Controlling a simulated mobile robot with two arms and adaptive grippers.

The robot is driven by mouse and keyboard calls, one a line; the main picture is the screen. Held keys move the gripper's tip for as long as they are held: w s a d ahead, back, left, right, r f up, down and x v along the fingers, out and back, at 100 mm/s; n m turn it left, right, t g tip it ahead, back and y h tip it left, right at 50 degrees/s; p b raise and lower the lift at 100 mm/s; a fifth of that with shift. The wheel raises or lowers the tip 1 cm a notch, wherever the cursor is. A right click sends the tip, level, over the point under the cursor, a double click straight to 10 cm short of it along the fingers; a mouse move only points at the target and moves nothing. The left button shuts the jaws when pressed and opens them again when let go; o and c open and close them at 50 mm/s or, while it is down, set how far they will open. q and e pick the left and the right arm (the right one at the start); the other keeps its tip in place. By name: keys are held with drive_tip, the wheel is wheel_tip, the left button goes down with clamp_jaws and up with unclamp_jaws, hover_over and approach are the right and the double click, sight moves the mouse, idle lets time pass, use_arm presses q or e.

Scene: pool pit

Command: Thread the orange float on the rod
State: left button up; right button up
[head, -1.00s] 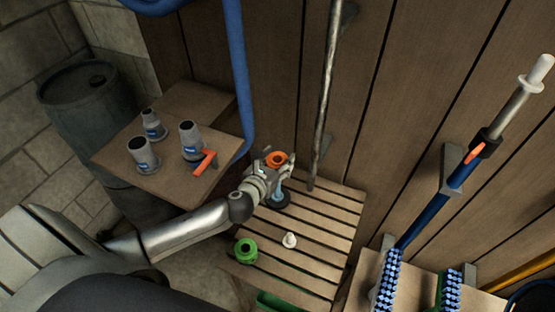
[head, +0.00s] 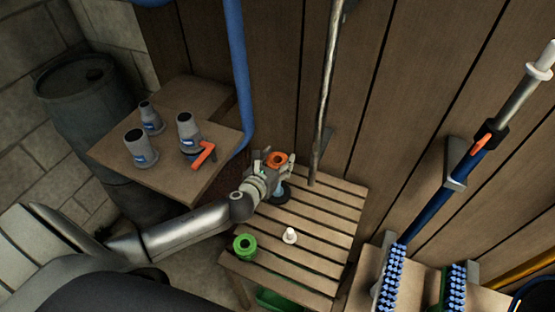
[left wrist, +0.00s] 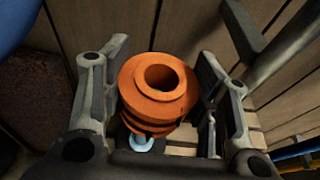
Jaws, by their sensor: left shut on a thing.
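The orange float (head: 277,159) is a ribbed ring with a hole through its middle. My left gripper (head: 272,168) is shut on it, with a finger on each side in the left wrist view (left wrist: 160,100). The float (left wrist: 158,92) is held upright above the slatted table. Directly below it stands a pale blue upright piece (head: 282,187) with a dark round base, apparently the rod. Its pale part (left wrist: 141,144) shows under the float in the left wrist view. No rod shows through the float's top hole; whether its tip is inside is hidden. My right gripper is out of view.
A green float (head: 245,245) and a small white piece (head: 290,236) stand on the slatted table (head: 335,215). A metal pole (head: 325,100) and blue pipe (head: 239,80) rise behind.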

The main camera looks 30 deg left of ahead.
use_arm(q)
drive_tip(key=shift+f+b, duration=1.05)
drive_tip(key=shift+f, duration=0.45)
drive_tip(key=shift+f, duration=0.1)
drive_tip(key=shift+f+b, duration=1.1)
drive_tip(key=shift+f, duration=0.25)
drive_tip(key=shift+f+b, duration=0.7)
drive_tip(key=shift+f, duration=0.2)
drive_tip(key=shift+f, duration=0.2)
drive_tip(key=shift+f+b, duration=1.05)
drive_tip(key=shift+f, duration=0.3)
drive_tip(key=o, duration=1.1)
